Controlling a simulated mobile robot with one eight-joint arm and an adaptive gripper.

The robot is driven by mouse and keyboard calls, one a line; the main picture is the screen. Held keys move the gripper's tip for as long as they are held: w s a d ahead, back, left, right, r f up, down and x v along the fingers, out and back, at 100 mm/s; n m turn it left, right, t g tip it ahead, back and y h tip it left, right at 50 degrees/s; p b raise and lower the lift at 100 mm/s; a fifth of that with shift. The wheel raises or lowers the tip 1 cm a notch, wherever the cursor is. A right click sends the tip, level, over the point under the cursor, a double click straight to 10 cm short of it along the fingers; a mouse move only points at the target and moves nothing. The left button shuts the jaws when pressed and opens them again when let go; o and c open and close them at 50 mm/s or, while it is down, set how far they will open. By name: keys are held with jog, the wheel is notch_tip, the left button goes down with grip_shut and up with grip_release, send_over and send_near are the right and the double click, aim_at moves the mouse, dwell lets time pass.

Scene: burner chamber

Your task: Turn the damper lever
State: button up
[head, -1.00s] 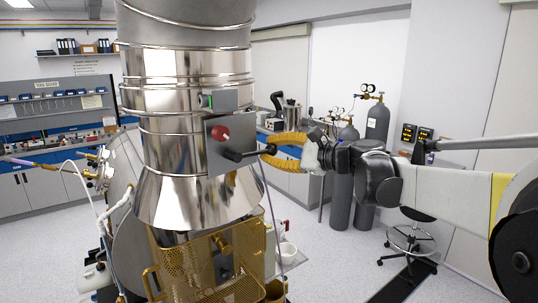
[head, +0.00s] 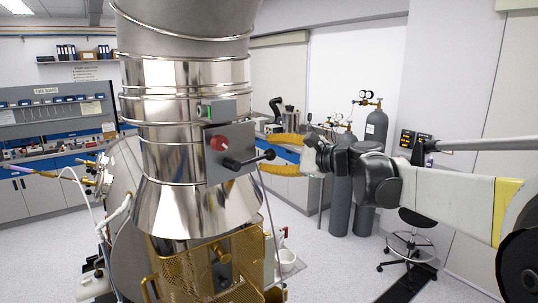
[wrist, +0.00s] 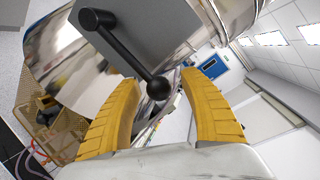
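The damper lever (head: 250,159) is a black rod with a round black ball knob. It sticks out to the right from a grey plate (head: 230,150) on the shiny metal duct, below a red knob (head: 219,142). My gripper (head: 268,153), with yellow fingers, is to the right of the plate, at the lever's ball end. In the wrist view my gripper (wrist: 160,88) is open, one finger on each side. The lever (wrist: 126,52) runs down from the upper left, and its ball shows between the fingertips with gaps on both sides. Neither finger visibly touches it.
The metal duct (head: 195,100) fills the left middle. A gold perforated cage (head: 190,272) stands below it. Grey gas cylinders (head: 376,128) and a stool (head: 411,243) stand behind my arm. A bench (head: 45,195) is at the far left.

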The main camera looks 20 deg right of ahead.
jog(key=v, duration=1.2)
jog(key=s+a+f+n+g+h+b, duration=0.1)
jog(key=s+a+f+n+g+b, duration=0.25)
jog(key=f, duration=0.55)
jog(key=s+a+f+n+h+b, duration=0.1)
jog(key=s+a+f+b, duration=0.1)
jog(key=a+f+b, duration=0.5)
jog(key=s+f+n+g+h+b, duration=0.1)
jog(key=s+f+n+b, duration=0.2)
jog(key=f, duration=0.8)
jog(key=s+f+n+h+b, duration=0.3)
jog(key=f+b, duration=0.6)
jog(key=f, duration=0.6)
jog(key=s+f+n+g+h+b, duration=0.1)
jog(key=s+f+n+h+b, duration=0.3)
jog(key=f, duration=1.2)
jog(key=s+n+b, duration=0.3)
jog(key=s+b, duration=0.2)
jog(key=s, duration=0.1)
jog(key=shift+d+b, duration=0.3)
jog(key=shift+d, duration=0.05)
